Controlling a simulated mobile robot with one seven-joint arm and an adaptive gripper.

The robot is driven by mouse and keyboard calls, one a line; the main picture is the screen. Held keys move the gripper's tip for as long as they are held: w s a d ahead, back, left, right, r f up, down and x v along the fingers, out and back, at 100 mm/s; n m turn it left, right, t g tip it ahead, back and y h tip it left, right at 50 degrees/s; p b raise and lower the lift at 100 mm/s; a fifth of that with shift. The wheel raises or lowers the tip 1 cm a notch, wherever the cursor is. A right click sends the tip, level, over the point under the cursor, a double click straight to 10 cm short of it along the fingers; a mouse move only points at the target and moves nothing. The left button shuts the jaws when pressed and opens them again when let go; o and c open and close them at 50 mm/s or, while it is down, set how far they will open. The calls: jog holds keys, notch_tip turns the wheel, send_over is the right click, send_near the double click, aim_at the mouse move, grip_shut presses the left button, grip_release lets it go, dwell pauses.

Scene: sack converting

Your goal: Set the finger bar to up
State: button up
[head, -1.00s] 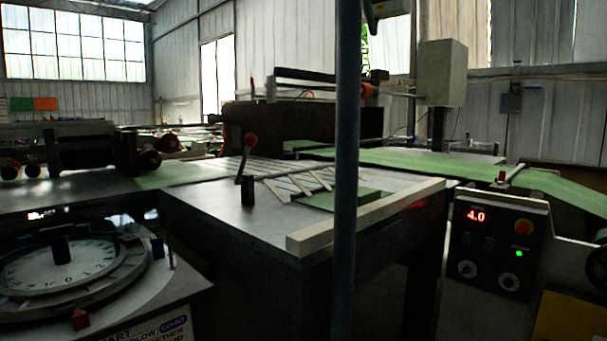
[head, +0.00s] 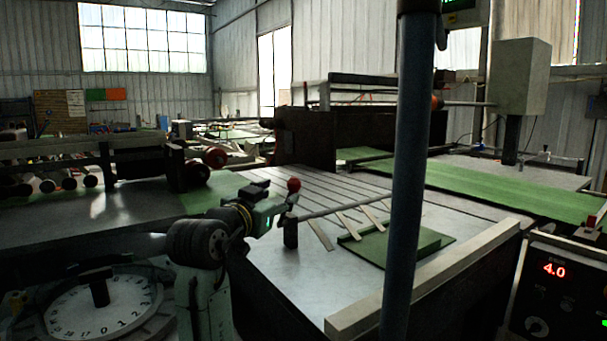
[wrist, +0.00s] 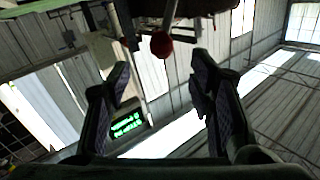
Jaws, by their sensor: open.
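The finger bar (head: 345,208) is a thin rod across the grey metal table, with several flat pale fingers (head: 320,235) slanting from it; the fingers lie low, at or near the table top. Its lever ends in a red knob (head: 294,184) above a dark post (head: 290,232) at the rod's left end. My gripper (head: 279,196) is open beside the lever, close to the knob. In the wrist view the red knob (wrist: 161,43) shows between and beyond the open fingertips (wrist: 160,76). My gripper hides much of the lever arm in the head view.
A blue-grey pole (head: 408,170) stands in front of the table. A green plate (head: 390,250) and a pale rail (head: 430,275) lie to the right. A numbered dial (head: 100,310) is at lower left, and a control panel (head: 560,290) showing 4.0 at lower right.

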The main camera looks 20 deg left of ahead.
aim_at(291, 185)
jog(key=w+p, duration=0.1)
jog(key=w, duration=0.1)
jog(key=w+p, duration=0.1)
jog(key=w, duration=0.2)
jog(key=w+p, duration=0.1)
jog(key=w, duration=0.2)
jog(key=shift+w+d+r, duration=0.1)
jog(key=shift+w+d, duration=0.1)
jog(key=shift+d, duration=0.1)
jog(key=shift+w+p, duration=0.35)
jog(key=shift+w, duration=0.4)
jog(key=shift+c, duration=0.3)
grip_shut()
